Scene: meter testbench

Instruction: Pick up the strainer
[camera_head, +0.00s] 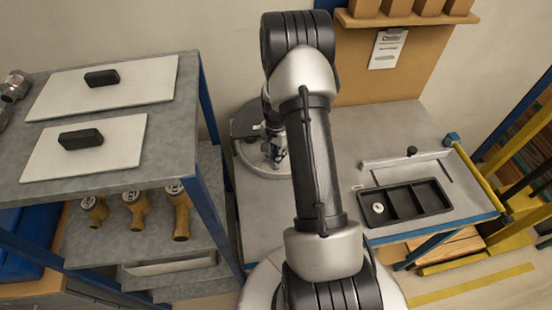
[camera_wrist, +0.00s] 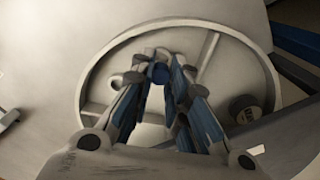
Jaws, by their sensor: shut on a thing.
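My gripper (camera_wrist: 160,78) points down over a pale round dish (camera_wrist: 108,84) with raised dividers. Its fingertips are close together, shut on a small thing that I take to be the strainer. The fingers and knuckles hide most of it, so its shape and mesh cannot be made out. Whether it still touches the dish cannot be told. In the head view my gripper (camera_head: 277,155) is small and partly hidden beside my arm, above the round dish (camera_head: 262,168) at the back left of the bench.
A dark round part (camera_wrist: 245,109) lies at the dish's right edge. A black compartment tray (camera_head: 420,200) with a small pale disc (camera_head: 378,208) in its left compartment sits on the bench's right. A shelf at left holds white plates (camera_head: 130,90) and brass meter bodies (camera_head: 137,212).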

